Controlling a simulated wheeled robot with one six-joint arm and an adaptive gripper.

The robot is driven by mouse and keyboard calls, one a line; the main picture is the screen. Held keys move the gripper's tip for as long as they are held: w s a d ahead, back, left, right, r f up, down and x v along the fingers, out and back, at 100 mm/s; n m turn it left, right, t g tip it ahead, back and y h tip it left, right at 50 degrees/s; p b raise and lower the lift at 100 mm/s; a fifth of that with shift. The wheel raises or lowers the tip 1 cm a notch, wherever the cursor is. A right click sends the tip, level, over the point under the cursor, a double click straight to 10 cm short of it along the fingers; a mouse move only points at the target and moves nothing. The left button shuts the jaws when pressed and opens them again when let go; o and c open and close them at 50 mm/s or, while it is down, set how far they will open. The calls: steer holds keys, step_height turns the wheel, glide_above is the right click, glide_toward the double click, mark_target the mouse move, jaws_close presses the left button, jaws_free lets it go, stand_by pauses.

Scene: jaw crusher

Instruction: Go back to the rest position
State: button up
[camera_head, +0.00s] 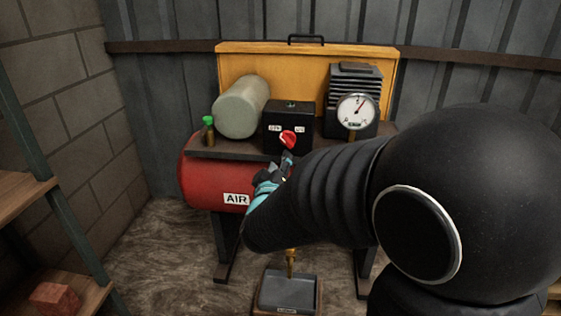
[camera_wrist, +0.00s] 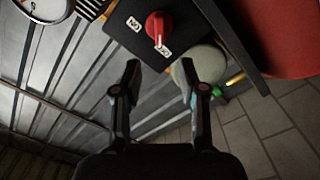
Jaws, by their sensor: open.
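My gripper (camera_wrist: 160,82) is open and empty in the wrist view. Its two fingers stand apart, pointing at a black switch box (camera_wrist: 130,25) with a red rotary knob (camera_wrist: 158,27). The knob lies beyond the fingertips, and I see no finger around it. In the head view my arm reaches from the right, and the gripper (camera_head: 283,170) is just below the red knob (camera_head: 288,138) on the black box (camera_head: 287,120). In the head view my arm hides part of the red air tank (camera_head: 203,180).
A pressure gauge (camera_head: 356,112) stands right of the box, a pale cylinder (camera_head: 241,106) and a green-capped bottle (camera_head: 209,128) left of it. An orange panel (camera_head: 300,62) rises behind. A dark tray (camera_head: 286,291) sits below. Shelves with a brick (camera_head: 55,298) stand at left.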

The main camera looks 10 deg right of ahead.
steer(key=s+a+f+m+g+y, duration=0.15)
steer(key=a+f+g+y, duration=0.25)
steer(key=a+f+y, duration=0.45)
steer(key=s+a+f+g, duration=0.1)
steer(key=s+f+g, duration=0.3)
steer(key=s, duration=0.3)
steer(key=s+d+r+m+g+h, duration=0.1)
steer(key=s+d+r+m, duration=0.1)
steer(key=s+d+r, duration=0.2)
steer(key=s+d+r+m+g+h, duration=0.2)
steer(key=s+d+r, duration=0.3)
steer(key=s+d, duration=0.4)
steer(key=s, duration=0.7)
steer(key=shift+s+d+g, duration=0.3)
steer(key=shift+s+d, duration=0.05)
steer(key=shift+s, duration=0.05)
